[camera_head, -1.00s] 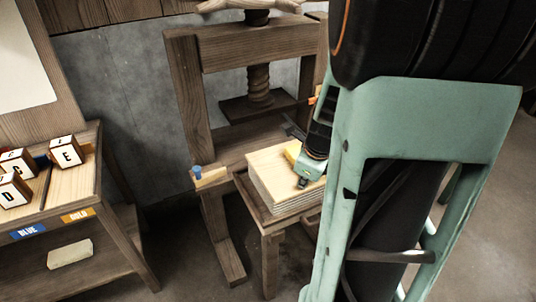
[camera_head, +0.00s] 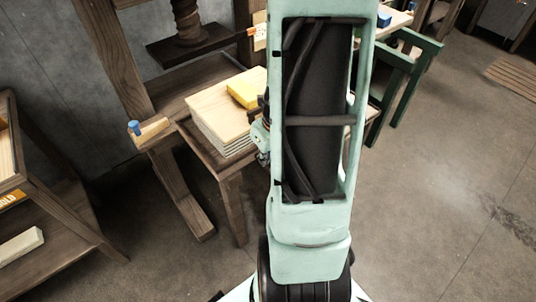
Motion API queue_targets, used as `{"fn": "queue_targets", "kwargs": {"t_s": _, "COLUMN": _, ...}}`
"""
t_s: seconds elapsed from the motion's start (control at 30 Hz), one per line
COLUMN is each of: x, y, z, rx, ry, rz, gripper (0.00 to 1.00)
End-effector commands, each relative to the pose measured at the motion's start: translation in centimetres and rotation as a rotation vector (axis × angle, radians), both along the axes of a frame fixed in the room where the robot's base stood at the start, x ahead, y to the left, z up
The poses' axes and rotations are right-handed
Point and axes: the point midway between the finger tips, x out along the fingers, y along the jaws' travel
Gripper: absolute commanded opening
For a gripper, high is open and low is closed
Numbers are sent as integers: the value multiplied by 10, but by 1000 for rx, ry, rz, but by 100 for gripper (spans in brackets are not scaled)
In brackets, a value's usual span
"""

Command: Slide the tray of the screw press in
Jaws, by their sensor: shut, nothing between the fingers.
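The screw press (camera_head: 110,58) is a dark wooden frame at upper left, with its screw (camera_head: 187,18) and pressing plate (camera_head: 193,46) raised. Its tray (camera_head: 199,147) sticks out in front on a wooden support. A stack of sheets (camera_head: 222,137) topped by a pale board (camera_head: 212,102) lies on the tray, with a yellow block (camera_head: 244,92) on the board. The tray's right part is hidden behind my arm. My gripper (camera_head: 263,150) is shut and empty beside the stack's right front side, mostly hidden by my arm; I cannot tell whether it touches the tray.
A small wooden piece with a blue knob (camera_head: 134,127) sits at the press's left side. A wooden shelf unit (camera_head: 60,228) stands at lower left. The floor (camera_head: 440,210) at right is open.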

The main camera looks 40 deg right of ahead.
Motion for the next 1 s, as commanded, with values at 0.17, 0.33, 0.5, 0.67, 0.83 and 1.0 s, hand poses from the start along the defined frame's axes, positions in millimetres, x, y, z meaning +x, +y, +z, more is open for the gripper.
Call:
{"fn": "queue_targets", "kwargs": {"t_s": 0.17, "x": 28, "y": 1, "z": 5, "rx": -2, "ry": -3, "rz": 6, "gripper": 0}}
{"fn": "queue_targets", "kwargs": {"t_s": 0.33, "x": 37, "y": 1, "z": 5, "rx": -3, "ry": -3, "rz": 5, "gripper": 0}}
{"fn": "queue_targets", "kwargs": {"t_s": 0.5, "x": 37, "y": 1, "z": 5, "rx": -3, "ry": -4, "rz": 4, "gripper": 0}}
{"fn": "queue_targets", "kwargs": {"t_s": 0.67, "x": 37, "y": 1, "z": 5, "rx": -3, "ry": -4, "rz": 4, "gripper": 0}}
{"fn": "queue_targets", "kwargs": {"t_s": 0.83, "x": 43, "y": 1, "z": 6, "rx": -3, "ry": -3, "rz": 5, "gripper": 0}}
{"fn": "queue_targets", "kwargs": {"t_s": 1.0, "x": 64, "y": 2, "z": 9, "rx": -4, "ry": -2, "rz": 6, "gripper": 0}}
